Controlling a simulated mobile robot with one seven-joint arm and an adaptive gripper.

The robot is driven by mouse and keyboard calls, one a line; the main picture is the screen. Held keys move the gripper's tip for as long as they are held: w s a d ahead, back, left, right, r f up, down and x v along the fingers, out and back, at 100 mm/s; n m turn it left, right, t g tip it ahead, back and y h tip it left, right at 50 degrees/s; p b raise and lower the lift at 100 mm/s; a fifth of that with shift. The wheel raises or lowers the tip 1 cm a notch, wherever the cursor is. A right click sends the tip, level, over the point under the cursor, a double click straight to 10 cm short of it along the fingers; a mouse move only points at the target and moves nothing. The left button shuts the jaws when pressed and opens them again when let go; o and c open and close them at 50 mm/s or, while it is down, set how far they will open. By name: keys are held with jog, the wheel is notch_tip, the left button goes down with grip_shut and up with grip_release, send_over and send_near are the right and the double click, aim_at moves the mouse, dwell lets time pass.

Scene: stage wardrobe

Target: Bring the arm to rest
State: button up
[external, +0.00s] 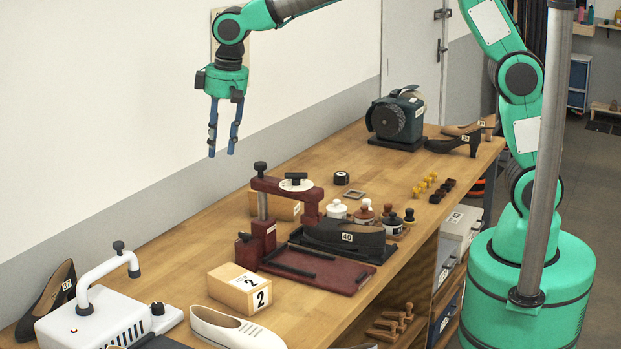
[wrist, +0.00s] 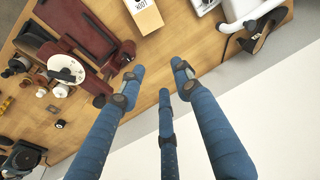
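My gripper (external: 221,150) hangs fingers-down in the air above the far left side of the workbench (external: 190,262), in front of the white wall. Its blue fingers are spread apart with nothing between them. In the wrist view the open fingers (wrist: 158,76) reach over the bench edge and the pale wall, empty there too. My green arm comes down to the gripper from the top of the external view; part of it is outside the frame.
A grinder (external: 397,118) stands at the back. Several small jars and stamps sit mid-bench. The air around my gripper looks clear.

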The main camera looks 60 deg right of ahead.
jog(key=s+d+r+t+b, duration=0.1)
jog(key=s+d+r, duration=0.4)
jog(key=s+d, duration=0.45)
jog(key=s+d+r+t+b, duration=0.1)
jog(key=s+d+r, duration=0.3)
jog(key=s+d, duration=0.55)
jog(key=s+d+f+t, duration=0.1)
jog(key=s+d, duration=0.4)
jog(key=s, duration=0.5)
jog(key=s+d+f+m+b, duration=0.1)
jog(key=s+d+f, duration=0.3)
jog(key=s, duration=0.6)
jog(key=shift+d+f+t, duration=0.2)
jog(key=shift+d+t, duration=0.2)
jog(key=shift+d, duration=0.2)
jog(key=shift+o, duration=0.8)
jog(key=shift+r, duration=0.1)
